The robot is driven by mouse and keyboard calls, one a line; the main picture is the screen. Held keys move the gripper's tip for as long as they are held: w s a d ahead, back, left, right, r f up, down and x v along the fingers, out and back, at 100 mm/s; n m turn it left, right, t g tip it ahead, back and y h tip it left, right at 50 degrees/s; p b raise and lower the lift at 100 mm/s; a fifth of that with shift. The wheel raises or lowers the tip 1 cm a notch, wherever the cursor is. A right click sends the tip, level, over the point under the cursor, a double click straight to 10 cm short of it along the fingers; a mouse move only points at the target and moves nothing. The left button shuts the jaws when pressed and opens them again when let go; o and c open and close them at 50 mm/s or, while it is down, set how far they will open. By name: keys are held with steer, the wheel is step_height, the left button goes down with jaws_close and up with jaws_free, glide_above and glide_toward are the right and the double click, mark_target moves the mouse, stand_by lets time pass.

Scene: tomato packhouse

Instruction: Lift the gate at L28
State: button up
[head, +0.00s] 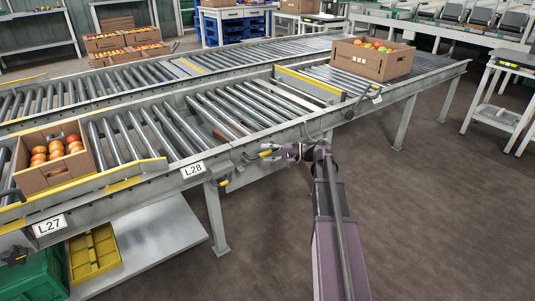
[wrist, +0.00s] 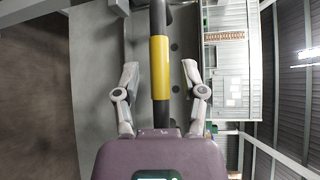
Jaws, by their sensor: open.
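The L28 label (head: 192,169) is on the near side rail of the conveyor. Right of it, a dark lever with a yellow grip (head: 265,154) sticks out from the rail. My gripper (head: 282,151) is at this lever, open. In the wrist view the yellow grip (wrist: 160,67) on its dark bar lies between my two open fingers (wrist: 160,82), with a visible gap on each side. The rollers (head: 225,110) behind the lever look level with the rest of the line, and I cannot clearly make out a gate plate there.
A crate of tomatoes (head: 58,180) stands on the rollers at left, above the L27 label (head: 50,225). Another crate (head: 365,62) stands farther right, past a yellow-edged plate (head: 312,79). A small yellow-tipped part (head: 223,183) hangs below L28. The floor (head: 430,200) at right is clear.

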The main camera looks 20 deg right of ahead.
jaws_close()
steer(key=shift+r, duration=0.1)
